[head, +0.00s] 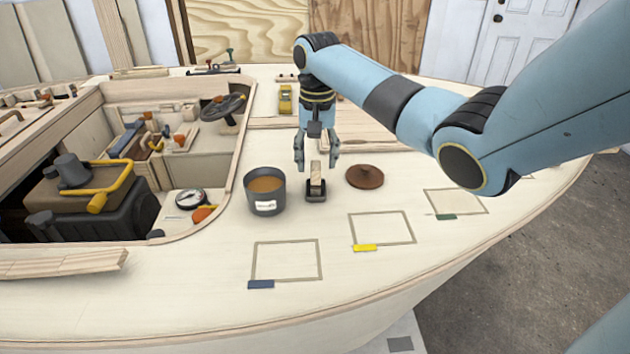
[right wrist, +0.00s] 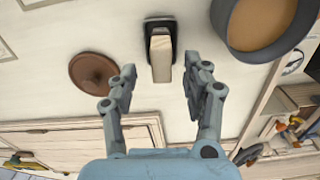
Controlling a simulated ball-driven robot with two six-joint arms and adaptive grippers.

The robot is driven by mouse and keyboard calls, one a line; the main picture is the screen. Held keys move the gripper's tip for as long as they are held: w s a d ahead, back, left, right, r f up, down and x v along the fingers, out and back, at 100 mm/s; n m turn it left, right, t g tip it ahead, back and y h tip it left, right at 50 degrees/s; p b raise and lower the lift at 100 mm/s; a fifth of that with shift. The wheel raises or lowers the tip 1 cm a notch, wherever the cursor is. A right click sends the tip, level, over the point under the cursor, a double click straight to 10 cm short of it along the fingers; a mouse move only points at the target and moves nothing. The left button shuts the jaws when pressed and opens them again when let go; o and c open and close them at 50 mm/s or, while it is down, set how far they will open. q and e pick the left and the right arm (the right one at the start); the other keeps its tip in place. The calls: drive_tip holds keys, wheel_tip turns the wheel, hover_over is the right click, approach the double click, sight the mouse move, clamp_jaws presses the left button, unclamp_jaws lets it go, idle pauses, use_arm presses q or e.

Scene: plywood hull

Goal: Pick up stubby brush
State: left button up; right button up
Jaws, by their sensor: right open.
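The stubby brush (head: 316,175) has a pale wooden handle and a dark lower part, and it stands upright on the cream deck. Whether the dark part is its head or a small holder is hard to tell. My right gripper (head: 316,160) is open above it, pointing down, with a finger on each side of the handle's upper end. In the right wrist view the handle (right wrist: 161,58) lies between and just beyond the open fingertips (right wrist: 160,70), with a gap on both sides. My left gripper is not in view.
A grey pot of brown liquid (head: 265,205) stands close left of the brush. A round brown lid (head: 365,177) lies close right. An open hatch (head: 150,240) with machinery is at left. Outlined rectangles with blue, yellow and green tags mark the clear front deck.

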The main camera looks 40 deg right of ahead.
sight(316, 166)
drive_tip(key=f, duration=0.4)
drive_tip(key=shift+s+a, duration=0.15)
drive_tip(key=shift+a, duration=0.15)
drive_tip(key=shift+f, duration=0.35)
drive_tip(key=c, duration=0.5)
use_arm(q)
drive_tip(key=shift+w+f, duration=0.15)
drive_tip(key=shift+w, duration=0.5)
use_arm(e)
clamp_jaws()
